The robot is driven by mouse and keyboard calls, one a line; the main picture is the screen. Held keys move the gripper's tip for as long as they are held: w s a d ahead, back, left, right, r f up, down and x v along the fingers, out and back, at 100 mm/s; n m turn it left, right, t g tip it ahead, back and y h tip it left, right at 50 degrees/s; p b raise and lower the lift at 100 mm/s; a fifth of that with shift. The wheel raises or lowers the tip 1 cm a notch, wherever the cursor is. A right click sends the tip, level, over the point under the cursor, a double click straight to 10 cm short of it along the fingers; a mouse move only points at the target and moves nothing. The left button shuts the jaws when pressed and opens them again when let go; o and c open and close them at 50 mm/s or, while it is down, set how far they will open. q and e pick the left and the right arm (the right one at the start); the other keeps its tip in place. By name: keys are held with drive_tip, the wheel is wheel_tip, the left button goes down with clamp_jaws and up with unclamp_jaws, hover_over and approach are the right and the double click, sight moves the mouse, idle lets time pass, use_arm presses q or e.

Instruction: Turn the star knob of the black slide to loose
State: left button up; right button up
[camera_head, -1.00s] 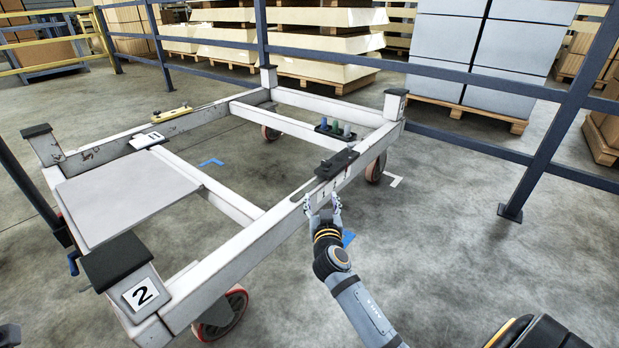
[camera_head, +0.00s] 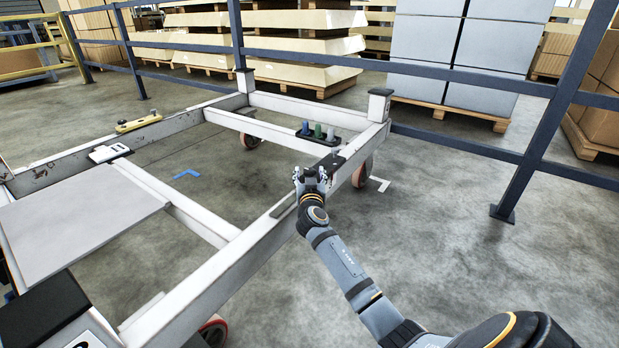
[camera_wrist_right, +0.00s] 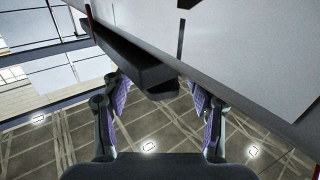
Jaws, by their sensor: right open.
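The black slide (camera_head: 335,160) sits on the trolley's right-hand white rail, partly hidden behind my right gripper (camera_head: 310,176) in the head view. In the right wrist view, the slide (camera_wrist_right: 130,58) shows as a long dark bar beside the pale rail. A smaller dark piece (camera_wrist_right: 164,91) at its end lies just beyond the fingertips. I cannot tell whether that piece is the star knob. My right gripper (camera_wrist_right: 155,95) is open, its two fingers apart with nothing gripped between them. My left gripper is not in view.
The white trolley frame (camera_head: 240,255) has a grey panel (camera_head: 80,222) at left. A yellow piece (camera_head: 138,123) lies on the far rail. Coloured pegs (camera_head: 318,131) stand on the cross rail. Blue railings (camera_head: 455,147) run behind. Floor right of the trolley is clear.

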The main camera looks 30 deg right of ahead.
drive_tip(key=shift+w+d, duration=0.15)
drive_tip(key=shift+w, duration=0.1)
drive_tip(key=shift+c, duration=0.2)
